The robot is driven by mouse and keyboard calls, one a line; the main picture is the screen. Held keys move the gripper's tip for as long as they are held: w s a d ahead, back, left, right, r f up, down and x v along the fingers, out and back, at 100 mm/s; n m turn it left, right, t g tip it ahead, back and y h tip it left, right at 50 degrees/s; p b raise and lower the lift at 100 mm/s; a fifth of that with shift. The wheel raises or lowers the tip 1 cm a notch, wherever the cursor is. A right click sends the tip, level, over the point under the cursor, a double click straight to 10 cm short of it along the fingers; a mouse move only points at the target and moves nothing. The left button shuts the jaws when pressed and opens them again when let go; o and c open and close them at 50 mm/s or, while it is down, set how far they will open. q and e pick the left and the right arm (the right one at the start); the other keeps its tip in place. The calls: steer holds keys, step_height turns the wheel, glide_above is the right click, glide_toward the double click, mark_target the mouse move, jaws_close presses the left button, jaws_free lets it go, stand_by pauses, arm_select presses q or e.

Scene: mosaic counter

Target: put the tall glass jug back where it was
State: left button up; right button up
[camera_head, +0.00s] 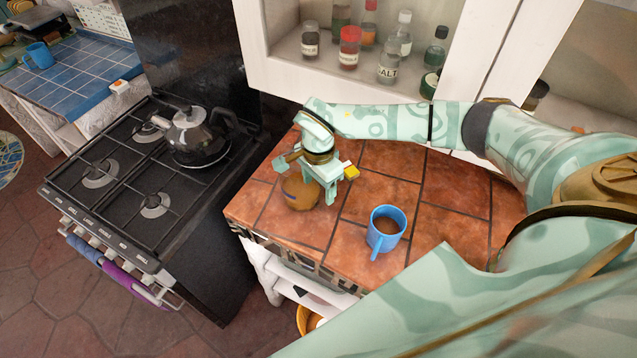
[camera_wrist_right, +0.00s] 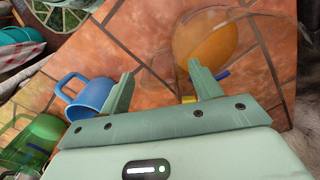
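A rounded amber-brown vessel (camera_head: 299,194) stands on the tiled counter, partly hidden by my right gripper (camera_head: 325,188). In the right wrist view it appears as a clear glass outline around an orange round part (camera_wrist_right: 208,48), and I take it for the glass jug; its full height is hard to make out. My right gripper's fingers (camera_wrist_right: 160,88) are spread apart, with mostly bare tile between them. The jug lies just beyond the right-hand finger in that view; whether they touch I cannot tell. My left gripper is not in view.
A blue mug (camera_head: 386,227) with brown liquid stands near the counter's front edge. The hob (camera_head: 125,170) with a kettle (camera_head: 198,135) lies left. A shelf with several jars (camera_head: 350,48) is behind. Tile right of the mug is clear.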

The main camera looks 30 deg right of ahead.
step_height(320, 180, up, 12)
stand_by(0.5)
steer(key=shift+w, duration=0.1)
